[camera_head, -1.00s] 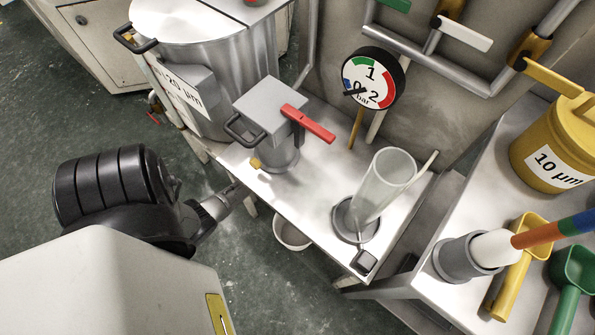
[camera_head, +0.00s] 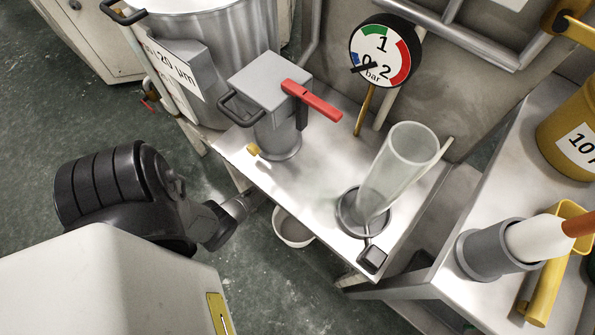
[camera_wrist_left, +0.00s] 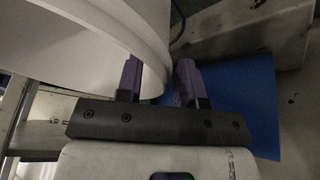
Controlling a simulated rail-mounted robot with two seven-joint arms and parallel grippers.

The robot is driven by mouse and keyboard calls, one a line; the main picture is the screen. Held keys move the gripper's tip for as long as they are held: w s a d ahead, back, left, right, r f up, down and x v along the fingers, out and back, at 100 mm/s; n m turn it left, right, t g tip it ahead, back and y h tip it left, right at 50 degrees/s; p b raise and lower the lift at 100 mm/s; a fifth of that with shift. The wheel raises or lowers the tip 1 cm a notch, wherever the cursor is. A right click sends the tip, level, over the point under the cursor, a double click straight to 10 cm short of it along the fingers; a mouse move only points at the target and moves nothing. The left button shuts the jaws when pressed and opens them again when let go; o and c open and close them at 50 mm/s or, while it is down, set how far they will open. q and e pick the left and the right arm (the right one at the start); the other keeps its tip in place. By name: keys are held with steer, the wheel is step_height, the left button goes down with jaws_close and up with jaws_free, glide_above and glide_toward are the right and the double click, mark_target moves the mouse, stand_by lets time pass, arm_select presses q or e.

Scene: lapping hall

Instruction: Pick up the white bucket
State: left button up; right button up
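The white bucket (camera_head: 293,228) stands low under the bench's front edge in the head view, with only part of it showing. In the left wrist view a large white curved wall with a rim (camera_wrist_left: 90,45), which looks like the bucket, fills the upper left. My left gripper (camera_wrist_left: 158,80) is open, with two purple fingers apart. The bucket's rim edge shows behind the left finger and reaches into the gap between the fingers; I cannot tell if they touch it. In the head view my left wrist reaches toward the bucket and the fingers are hidden. My right gripper is out of view.
The metal bench (camera_head: 315,185) overhangs the bucket. It bears a grey valve block with a red lever (camera_head: 312,100) and a clear cylinder (camera_head: 397,175). A large steel drum (camera_head: 225,55) stands behind. A blue panel (camera_wrist_left: 245,105) lies beyond the fingers. Open floor lies left.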

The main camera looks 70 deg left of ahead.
arm_select(q)
steer(key=shift+b+x, duration=0.45)
steer(key=shift+x, duration=0.65)
steer(key=shift+r, duration=0.1)
steer(key=shift+c, duration=0.2)
jaws_close()
